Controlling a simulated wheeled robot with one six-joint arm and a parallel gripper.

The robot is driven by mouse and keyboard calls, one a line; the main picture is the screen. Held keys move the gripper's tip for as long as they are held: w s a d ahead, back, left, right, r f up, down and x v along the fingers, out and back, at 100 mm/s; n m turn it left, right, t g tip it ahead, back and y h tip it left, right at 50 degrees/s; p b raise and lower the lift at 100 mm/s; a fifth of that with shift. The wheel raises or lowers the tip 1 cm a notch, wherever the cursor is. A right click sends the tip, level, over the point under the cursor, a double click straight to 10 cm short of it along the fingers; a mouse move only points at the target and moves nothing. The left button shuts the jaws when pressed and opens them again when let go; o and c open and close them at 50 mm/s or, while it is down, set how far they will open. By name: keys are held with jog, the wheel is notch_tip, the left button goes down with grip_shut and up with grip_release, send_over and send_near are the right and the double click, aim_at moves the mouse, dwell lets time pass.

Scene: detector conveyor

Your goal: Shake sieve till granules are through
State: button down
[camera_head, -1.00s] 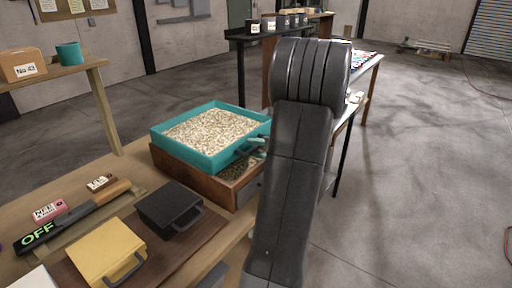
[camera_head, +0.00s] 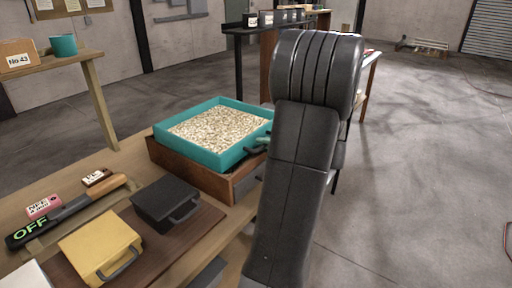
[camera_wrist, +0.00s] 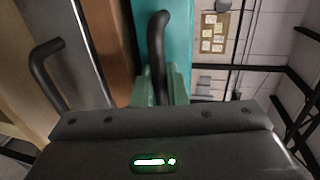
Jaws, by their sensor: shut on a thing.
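The teal square sieve (camera_head: 203,157) lies on top of a brown wooden box (camera_head: 178,168) and is full of pale granules (camera_head: 220,130). It sits flat or nearly so. My gripper (camera_wrist: 160,88) is shut on the sieve's dark handle (camera_wrist: 157,35) in the wrist view, with its green fingers on either side. The teal sieve wall (camera_wrist: 180,40) stands just beyond the fingers. The box's inside is hidden under the sieve.
A black box (camera_head: 160,203) and a yellow box (camera_head: 98,248), both with handles, stand on the brown board in front. A bar marked OFF (camera_head: 32,232) lies at the left. A shelf with a teal cup (camera_head: 63,46) stands behind. The floor at right is open.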

jog(key=shift+s+d, duration=0.4)
jog(key=shift+d, duration=0.2)
jog(key=c, duration=1.5)
grip_release()
jog(key=shift+c, duration=0.2)
jog(key=b+v, duration=0.1)
jog(key=v, duration=1.2)
jog(key=shift+s+d, duration=0.25)
jog(key=shift+d, duration=0.05)
